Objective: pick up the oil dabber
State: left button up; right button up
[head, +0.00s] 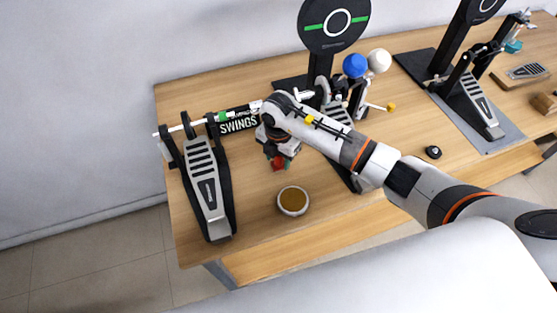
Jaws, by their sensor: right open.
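I cannot tell for certain which thing is the oil dabber. A small red piece (278,163) shows just under my right gripper (279,155), above or on the wooden table; it may be the dabber. My right gripper is open and points down there, and my right arm partly hides that spot. Whether the red piece is between the fingers cannot be seen clearly. A round white dish with brown contents (293,201) stands on the table in front of the gripper. My left gripper is not in view.
Behind my arm are a round black pad (334,22), a blue ball (355,66) and a white ball (379,61). Another pedal (478,103) stands right.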

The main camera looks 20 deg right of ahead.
grip_shut()
notch_tip(320, 180, up, 9)
jog(key=shift+f+b, duration=0.1)
jog(key=shift+b, duration=1.15)
jog(key=shift+r, duration=0.65)
